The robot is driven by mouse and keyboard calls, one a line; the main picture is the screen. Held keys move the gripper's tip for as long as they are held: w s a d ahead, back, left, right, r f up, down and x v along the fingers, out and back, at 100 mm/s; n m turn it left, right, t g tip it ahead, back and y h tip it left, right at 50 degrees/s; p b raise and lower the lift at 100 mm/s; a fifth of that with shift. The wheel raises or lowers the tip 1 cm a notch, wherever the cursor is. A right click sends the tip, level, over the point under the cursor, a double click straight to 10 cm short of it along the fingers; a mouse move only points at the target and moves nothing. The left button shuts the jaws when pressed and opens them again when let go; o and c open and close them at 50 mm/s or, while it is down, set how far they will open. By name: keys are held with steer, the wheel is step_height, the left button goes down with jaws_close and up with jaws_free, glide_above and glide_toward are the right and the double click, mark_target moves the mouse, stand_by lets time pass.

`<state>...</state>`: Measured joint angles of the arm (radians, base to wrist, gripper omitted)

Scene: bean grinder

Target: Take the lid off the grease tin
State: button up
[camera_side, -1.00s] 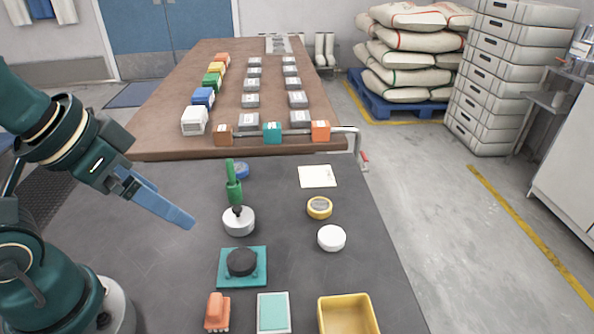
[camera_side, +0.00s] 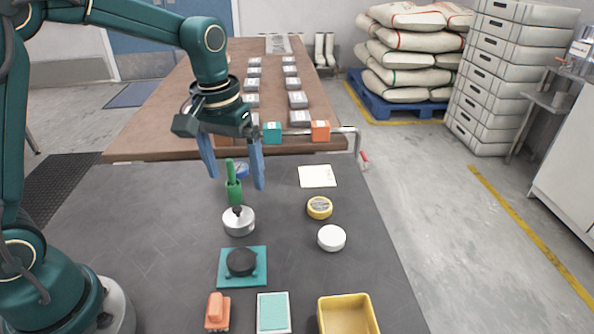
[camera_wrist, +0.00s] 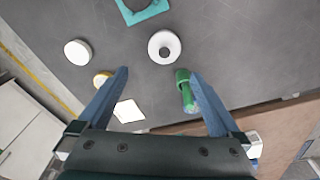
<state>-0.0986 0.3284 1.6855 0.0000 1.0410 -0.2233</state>
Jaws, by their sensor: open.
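A squat silver-white round tin (camera_side: 238,222) with a small dark knob on top stands on the dark grey mat; I take it to be the grease tin, with its lid on. In the wrist view the tin (camera_wrist: 164,48) lies ahead of the fingertips, with its knob near its middle. My gripper (camera_side: 236,181) is open, with two long blue fingers pointing down and nothing held. It is above and behind the tin in the side view, apart from it. In the wrist view the fingers (camera_wrist: 158,73) are spread wide.
A green upright tool (camera_side: 233,185) stands just behind the tin, close to the fingers. A yellow tray (camera_side: 347,318) is in front. The mat's left is clear.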

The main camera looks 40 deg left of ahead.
mark_target(237, 207)
steer(key=shift+g, duration=0.5)
steer(key=f, duration=0.6)
steer(key=shift+s+a+f, duration=0.15)
steer(key=shift+a+f, duration=0.05)
steer(key=shift+a, duration=0.05)
steer(key=shift+f, duration=0.8)
steer(key=c, duration=1.3)
steer(key=shift+r, duration=0.2)
